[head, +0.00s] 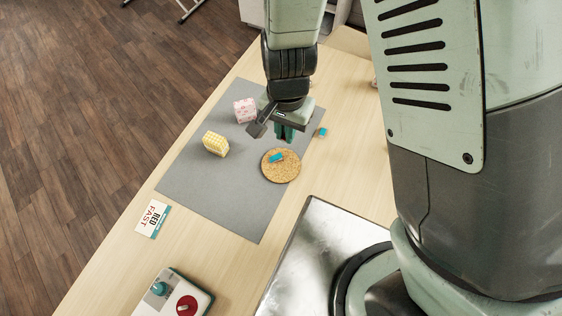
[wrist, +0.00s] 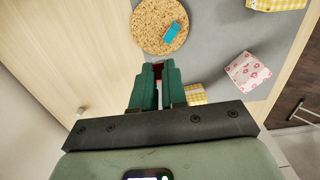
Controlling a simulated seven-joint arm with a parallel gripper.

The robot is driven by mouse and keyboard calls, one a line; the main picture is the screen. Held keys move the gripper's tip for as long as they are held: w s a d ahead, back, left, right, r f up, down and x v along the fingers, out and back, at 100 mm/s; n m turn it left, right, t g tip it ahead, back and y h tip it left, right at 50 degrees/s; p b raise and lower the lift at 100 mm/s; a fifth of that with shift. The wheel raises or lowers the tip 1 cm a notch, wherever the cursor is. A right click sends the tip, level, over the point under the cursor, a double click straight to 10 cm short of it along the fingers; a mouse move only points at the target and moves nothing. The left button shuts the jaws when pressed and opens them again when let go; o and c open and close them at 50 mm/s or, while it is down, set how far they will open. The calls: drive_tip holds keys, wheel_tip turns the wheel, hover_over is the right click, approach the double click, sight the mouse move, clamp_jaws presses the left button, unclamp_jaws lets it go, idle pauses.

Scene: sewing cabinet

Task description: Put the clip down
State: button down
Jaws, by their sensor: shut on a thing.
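My gripper (head: 284,134) hangs above the right part of the grey mat, close to the cork coaster. In the wrist view its green fingers (wrist: 156,80) are shut on a small dark red clip (wrist: 158,68), of which only a little shows between the fingertips. The fingers hide the clip in the head view. A teal clip (head: 277,158) lies on the round cork coaster (head: 284,174); the clip (wrist: 173,31) and coaster (wrist: 150,42) also show in the wrist view. Another small teal piece (head: 322,132) lies on the table just right of the mat.
A yellow checked block (head: 215,143) and a pink flowered block (head: 245,111) stand on the mat (head: 215,190). A RED FAST card (head: 152,219) lies at the mat's lower left. A box with red and teal knobs (head: 175,297) is at the front. The lower mat is clear.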

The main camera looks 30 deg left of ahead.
drive_tip(key=s+d, duration=0.1)
drive_tip(key=s, duration=0.2)
hover_over(285, 171)
wheel_tip(285, 171, down, 5)
drive_tip(key=shift+d, duration=0.15)
drive_tip(key=shift+f, duration=2.35)
drive_tip(key=shift+f, duration=0.1)
drive_tip(key=c, duration=1.2)
unclamp_jaws()
drive_tip(key=shift+o, duration=0.2)
wheel_tip(285, 171, up, 12)
drive_tip(key=shift+r, duration=0.25)
